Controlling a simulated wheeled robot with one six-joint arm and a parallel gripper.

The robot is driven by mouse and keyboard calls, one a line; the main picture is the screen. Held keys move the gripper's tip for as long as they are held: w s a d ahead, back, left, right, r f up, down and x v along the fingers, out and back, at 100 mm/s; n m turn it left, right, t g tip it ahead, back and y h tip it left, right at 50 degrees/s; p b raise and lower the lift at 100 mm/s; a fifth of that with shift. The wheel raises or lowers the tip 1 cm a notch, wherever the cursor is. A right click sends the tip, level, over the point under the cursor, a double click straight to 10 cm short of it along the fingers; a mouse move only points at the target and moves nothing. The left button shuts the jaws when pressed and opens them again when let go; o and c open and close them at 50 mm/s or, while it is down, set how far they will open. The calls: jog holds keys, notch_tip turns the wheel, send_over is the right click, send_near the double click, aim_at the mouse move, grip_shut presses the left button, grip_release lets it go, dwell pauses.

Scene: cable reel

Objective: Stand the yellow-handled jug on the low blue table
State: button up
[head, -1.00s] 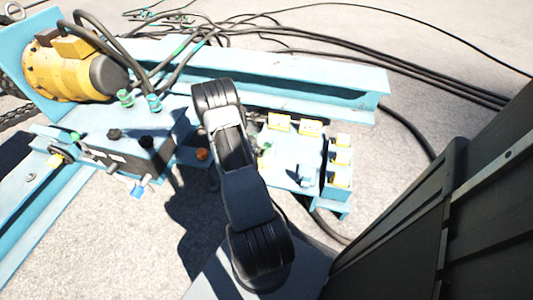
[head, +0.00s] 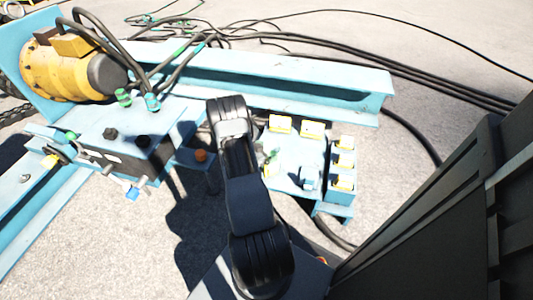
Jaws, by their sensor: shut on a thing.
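My dark arm (head: 243,195) reaches forward in the middle of the head view. My gripper does not show; the arm seems to cover it. A low light-blue surface (head: 291,160) lies just right of the arm and may be the low blue table, but I cannot be sure. A small pale-blue item (head: 309,177) stands on its right part, too small to identify. I cannot pick out the yellow-handled jug; it may be hidden behind the arm.
Several yellow-and-white blocks (head: 311,129) line the back and right edges of the blue surface. A long blue beam (head: 290,85) runs behind it. A yellow motor (head: 65,70) and a control box (head: 130,145) stand left. Black cables (head: 430,75) cross the ground behind.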

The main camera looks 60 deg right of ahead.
jog(key=o, duration=1.4)
jog(key=shift+o, duration=0.2)
